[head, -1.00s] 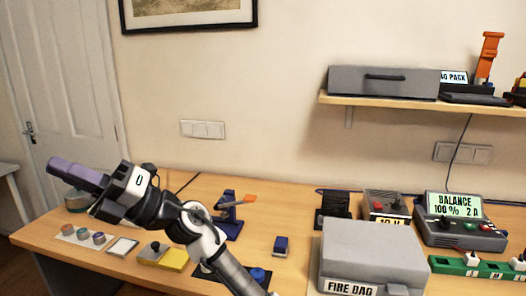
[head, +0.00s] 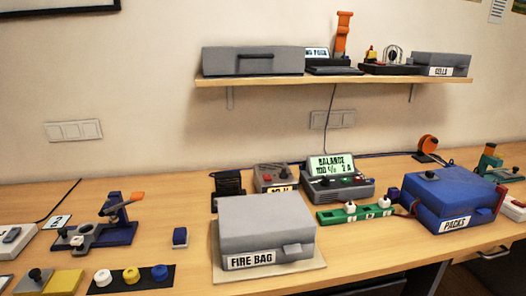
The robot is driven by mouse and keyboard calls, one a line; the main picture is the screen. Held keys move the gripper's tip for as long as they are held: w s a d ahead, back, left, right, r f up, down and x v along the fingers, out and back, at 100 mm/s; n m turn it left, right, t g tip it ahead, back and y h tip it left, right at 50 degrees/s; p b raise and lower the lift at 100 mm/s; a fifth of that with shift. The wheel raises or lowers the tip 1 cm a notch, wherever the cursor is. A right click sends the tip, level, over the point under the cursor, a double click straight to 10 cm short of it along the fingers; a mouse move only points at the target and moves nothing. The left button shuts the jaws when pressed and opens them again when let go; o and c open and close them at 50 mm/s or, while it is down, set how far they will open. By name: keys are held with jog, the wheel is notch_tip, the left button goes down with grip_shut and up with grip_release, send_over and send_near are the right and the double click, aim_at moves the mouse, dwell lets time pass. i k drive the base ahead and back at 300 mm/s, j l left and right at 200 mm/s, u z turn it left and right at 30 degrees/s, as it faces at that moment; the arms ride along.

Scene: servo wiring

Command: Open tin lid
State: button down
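My gripper and arm are out of view. No thing marked as a tin shows. Several lidded boxes are in view, all apparently closed. A grey box labelled FIRE BAG (head: 266,222) sits on a pale mat (head: 221,271) at the front middle of the bench, with a latch on its front. A blue box labelled PACKS (head: 448,195) stands on the right, with a dark knob on top. On the shelf are a long grey box (head: 253,61) with a dark handle and a smaller grey box labelled CELLS (head: 441,60).
The bench (head: 190,280) also holds a charger reading BALANCE (head: 337,183), a green strip (head: 340,215) with white knobs, a blue stand (head: 115,214) with an orange lever, and a black mat (head: 131,279) with several knobs. Bare wood lies left of the FIRE BAG box.

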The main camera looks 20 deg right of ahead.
aim_at(459, 191)
jog(key=z, duration=1.85)
jog(key=i+j+z, duration=0.2)
jog(key=i+z, duration=0.25)
jog(key=i+j+z, duration=0.2)
jog(key=j+z, duration=0.15)
jog(key=z, duration=0.15)
